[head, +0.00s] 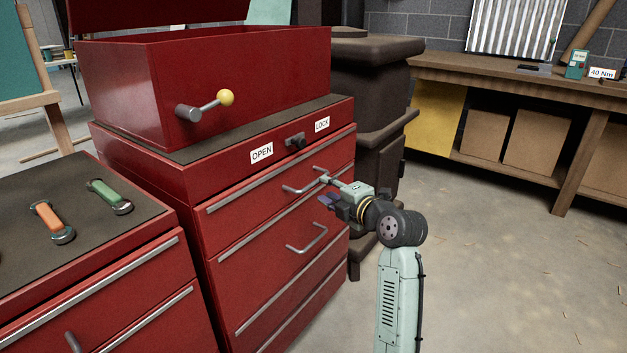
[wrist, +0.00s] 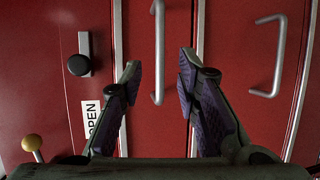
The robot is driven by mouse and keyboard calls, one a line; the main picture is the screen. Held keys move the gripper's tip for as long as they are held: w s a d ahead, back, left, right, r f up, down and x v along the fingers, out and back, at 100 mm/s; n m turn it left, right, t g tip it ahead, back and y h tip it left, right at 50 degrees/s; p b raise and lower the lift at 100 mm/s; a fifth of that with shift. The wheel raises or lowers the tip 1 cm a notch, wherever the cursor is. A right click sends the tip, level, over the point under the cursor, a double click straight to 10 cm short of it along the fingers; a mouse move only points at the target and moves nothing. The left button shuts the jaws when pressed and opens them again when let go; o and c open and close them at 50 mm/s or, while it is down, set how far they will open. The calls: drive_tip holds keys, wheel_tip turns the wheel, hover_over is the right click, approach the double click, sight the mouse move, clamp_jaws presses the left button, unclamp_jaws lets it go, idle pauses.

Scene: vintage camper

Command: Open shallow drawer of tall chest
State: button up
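The tall red chest (head: 195,190) has an upper drawer (head: 270,212) with a silver bar handle (head: 300,189); the drawer looks closed. A lower, deeper drawer has its own handle (head: 308,242). A dark latch knob (head: 295,141) sits between the OPEN and LOCK labels; its setting is hard to tell. My gripper (head: 325,191) is in front of the upper handle's right end. In the wrist view my gripper (wrist: 160,72) is open, its fingers on either side of the upper handle (wrist: 159,40). I see no contact; depth is unclear. The lower handle (wrist: 277,55) is farther right.
A red box (head: 230,70) with a yellow-knobbed crank (head: 226,98) stands on top. A lower red cabinet (head: 100,260) with two wrenches is at left. A dark stove (head: 370,85) stands close behind the chest's right side. Floor (head: 500,270) at right is clear.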

sight(316, 183)
drive_tip(key=p+x, duration=0.1)
drive_tip(key=x, duration=0.6)
drive_tip(key=shift+c, duration=0.6)
clamp_jaws()
